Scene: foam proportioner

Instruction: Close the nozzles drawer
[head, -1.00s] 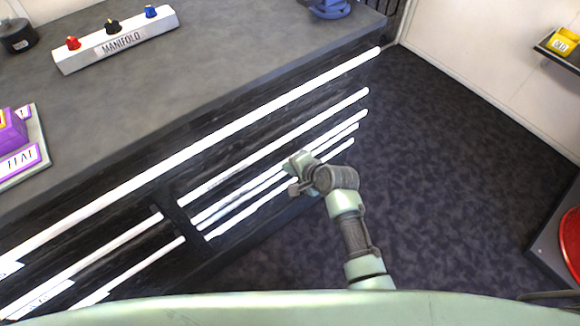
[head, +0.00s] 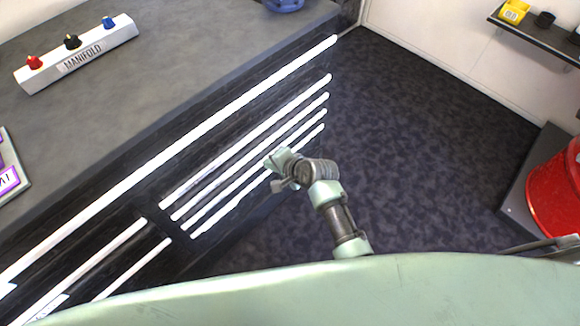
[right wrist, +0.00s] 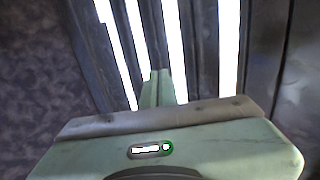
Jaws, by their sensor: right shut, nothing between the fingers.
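The bench's dark front has a right-hand stack of drawers (head: 250,142) with long white edge strips. No label on this stack is readable, so I cannot tell by name which is the nozzles drawer. The strips look evenly spaced and no drawer clearly stands out. My right gripper (head: 274,162) is shut and empty, close in front of the stack's lower strips. In the right wrist view, its closed fingers (right wrist: 157,86) point at the white strips; contact cannot be made out. My left gripper is not in view.
The grey benchtop (head: 180,85) carries a white manifold block (head: 80,58) with red, black and blue knobs. A second drawer stack (head: 90,265) is at lower left. Dark floor (head: 420,130) is free right of the bench. A red container (head: 555,190) stands at far right, below a wall shelf (head: 540,38).

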